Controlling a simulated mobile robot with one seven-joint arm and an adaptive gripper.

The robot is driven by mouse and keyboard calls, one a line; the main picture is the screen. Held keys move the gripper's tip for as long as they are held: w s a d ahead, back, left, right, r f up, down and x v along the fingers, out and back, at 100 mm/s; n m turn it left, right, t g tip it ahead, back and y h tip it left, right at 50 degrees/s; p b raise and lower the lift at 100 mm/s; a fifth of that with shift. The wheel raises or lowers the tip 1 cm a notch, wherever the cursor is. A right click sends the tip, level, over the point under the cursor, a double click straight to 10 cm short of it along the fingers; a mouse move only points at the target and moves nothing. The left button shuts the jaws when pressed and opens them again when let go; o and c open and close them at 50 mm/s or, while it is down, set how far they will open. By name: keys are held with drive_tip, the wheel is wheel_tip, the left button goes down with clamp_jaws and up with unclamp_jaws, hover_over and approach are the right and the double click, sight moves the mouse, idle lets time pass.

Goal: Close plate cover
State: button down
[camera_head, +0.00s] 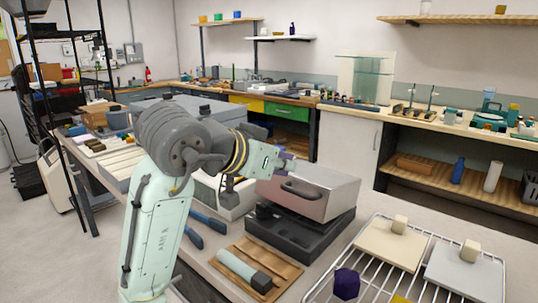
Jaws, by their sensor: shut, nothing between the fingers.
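The plate cover (335,194) is a silvery metal box-like lid with a dark handle (302,190) on its front face. It sits above a black base (290,238) in the middle of the bench. The cover looks raised at an angle, with dark parts of the base showing below its left front edge. My gripper (284,160) is shut and empty at the upper left corner of the cover. I cannot tell whether it touches the cover. My arm hides part of the bench to the left.
A wooden tray (284,270) with a pale, dark-ended tool lies in front of the base. Blue-handled tools (208,222) lie left. A wire rack (436,286) at right front holds two knobbed plates (392,243) and a purple block (346,283). The space above the cover is clear.

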sight(304, 187)
drive_tip(key=f, duration=0.1)
drive_tip(key=w+d+f, duration=0.1)
drive_tip(key=f, duration=0.1)
drive_tip(key=w+f, duration=0.1)
drive_tip(key=shift+w+d+f+p, duration=0.25)
drive_tip(key=shift+d+f+p, duration=0.05)
drive_tip(key=shift+d+p, duration=0.1)
drive_tip(key=shift+f, duration=0.1)
drive_tip(key=shift+t+h, duration=0.6)
drive_tip(key=shift+t, duration=0.2)
drive_tip(key=f+b, duration=0.1)
drive_tip(key=b, duration=0.1)
drive_tip(key=f+b, duration=0.2)
drive_tip(key=b, duration=0.1)
drive_tip(key=f+b, duration=0.2)
drive_tip(key=shift+s+a+f, duration=0.2)
drive_tip(key=shift+s+a, duration=0.05)
drive_tip(key=shift+s, duration=0.15)
drive_tip(key=shift+f+t+h+b, duration=0.35)
drive_tip(key=shift+f+b, duration=0.35)
drive_tip(key=shift+b, duration=0.55)
drive_tip(key=shift+a, duration=0.1)
drive_tip(key=shift+r, duration=0.15)
